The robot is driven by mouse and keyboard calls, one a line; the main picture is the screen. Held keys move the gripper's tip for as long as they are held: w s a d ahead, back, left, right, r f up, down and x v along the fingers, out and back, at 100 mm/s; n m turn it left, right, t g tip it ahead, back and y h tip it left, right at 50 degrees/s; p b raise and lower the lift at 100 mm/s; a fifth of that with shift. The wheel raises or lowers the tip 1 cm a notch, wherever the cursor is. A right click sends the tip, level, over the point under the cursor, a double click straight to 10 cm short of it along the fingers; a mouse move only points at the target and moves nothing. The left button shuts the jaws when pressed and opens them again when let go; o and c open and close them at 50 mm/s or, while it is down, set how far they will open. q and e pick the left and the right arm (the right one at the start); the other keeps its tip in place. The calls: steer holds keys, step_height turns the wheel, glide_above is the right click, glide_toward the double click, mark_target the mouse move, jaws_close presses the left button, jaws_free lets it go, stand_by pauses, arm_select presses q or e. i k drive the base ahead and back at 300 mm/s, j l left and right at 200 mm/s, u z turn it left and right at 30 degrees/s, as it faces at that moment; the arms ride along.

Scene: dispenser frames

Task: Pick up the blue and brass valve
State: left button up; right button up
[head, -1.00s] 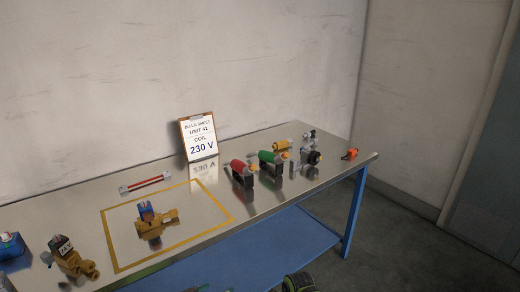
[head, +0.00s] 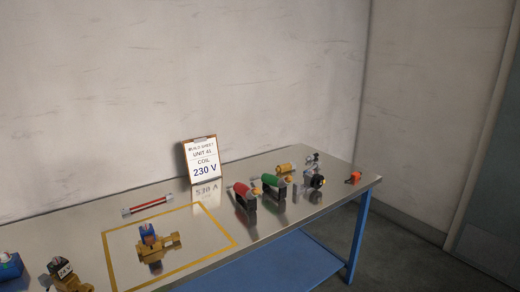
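The blue and brass valve (head: 158,244) sits on the metal table inside a yellow-outlined rectangle (head: 228,228), in the left half of the head view. It has a blue top with a small orange-red patch and a brass body extending to the right. Nothing covers it. Neither of my grippers shows in this view.
A black-topped brass valve (head: 70,277) and a blue part (head: 9,268) are at the lower left. A red-striped bar (head: 147,205) lies behind the rectangle. A build sheet reading "230 V" (head: 203,160) stands at the back. Red (head: 244,191) and green (head: 273,181) parts stand right.

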mark_target(141, 249)
steer(key=i+l+u, duration=0.1)
steer(key=u, duration=0.3)
steer(key=i+l+u, duration=0.15)
steer(key=u, duration=0.25)
steer(key=i+l+u, duration=0.15)
steer(key=u, duration=0.25)
steer(key=l+u, duration=0.25)
steer(key=u, duration=0.15)
steer(key=i+l+u, duration=0.1)
steer(key=l+u, duration=0.15)
steer(key=u, duration=0.15)
